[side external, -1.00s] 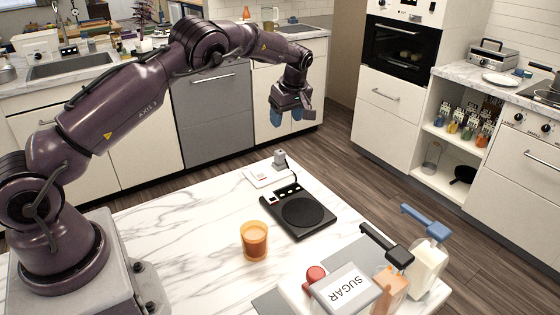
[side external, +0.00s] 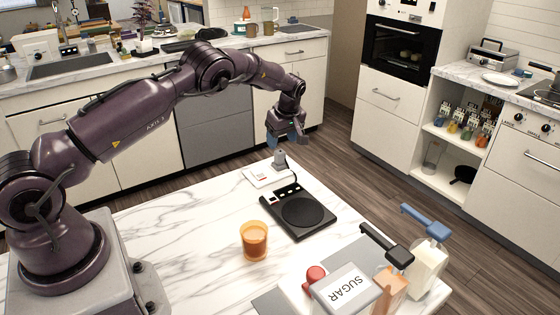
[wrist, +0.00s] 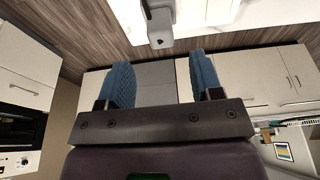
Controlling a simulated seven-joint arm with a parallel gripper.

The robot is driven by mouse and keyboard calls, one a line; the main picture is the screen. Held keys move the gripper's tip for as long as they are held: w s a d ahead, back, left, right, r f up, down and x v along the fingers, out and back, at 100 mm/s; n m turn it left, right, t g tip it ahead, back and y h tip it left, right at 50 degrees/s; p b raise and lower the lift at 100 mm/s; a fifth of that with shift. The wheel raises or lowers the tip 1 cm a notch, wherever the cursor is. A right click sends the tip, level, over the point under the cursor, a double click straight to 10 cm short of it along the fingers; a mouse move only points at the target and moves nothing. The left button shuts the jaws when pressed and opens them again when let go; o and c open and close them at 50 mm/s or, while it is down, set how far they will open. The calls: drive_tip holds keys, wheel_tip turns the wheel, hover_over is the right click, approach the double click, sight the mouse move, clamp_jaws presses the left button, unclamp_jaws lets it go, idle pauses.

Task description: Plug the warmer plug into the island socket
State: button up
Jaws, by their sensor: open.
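The grey warmer plug (side external: 280,160) stands upright at the far end of the white island socket plate (side external: 260,177). I cannot tell whether it is on the plate or just beside it. A dark cord runs from it to the black warmer (side external: 300,211). My gripper (side external: 287,143) hangs just above the plug, pointing down, empty. In the wrist view, its blue fingers (wrist: 163,80) are spread apart. A grey block that looks like the plug (wrist: 160,16) shows at the top, beyond the fingertips and not between them.
An orange glass candle (side external: 254,240) stands left of the warmer. A tray (side external: 335,305) at the front right holds a sugar box (side external: 346,290), a red-topped item and bottles. The marble island top (side external: 185,235) is clear on the left.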

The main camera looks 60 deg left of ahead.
sight(280, 151)
drive_tip(key=x, duration=0.5)
drive_tip(key=shift+s+d+f, duration=0.15)
drive_tip(key=shift+d+f, duration=0.05)
drive_tip(key=shift+d, duration=0.2)
drive_tip(key=c, duration=1)
drive_tip(key=shift+r, duration=0.1)
drive_tip(key=shift+r, duration=0.6)
drive_tip(key=s+d+r, duration=0.1)
drive_tip(key=s+r, duration=0.3)
drive_tip(key=s+d+r, duration=0.2)
drive_tip(key=s+r, duration=0.1)
drive_tip(key=s, duration=0.1)
drive_tip(key=s+d+r, duration=0.2)
drive_tip(key=s+r, duration=0.2)
drive_tip(key=s, duration=0.1)
drive_tip(key=shift+d+r, duration=0.15)
drive_tip(key=shift+r, duration=0.2)
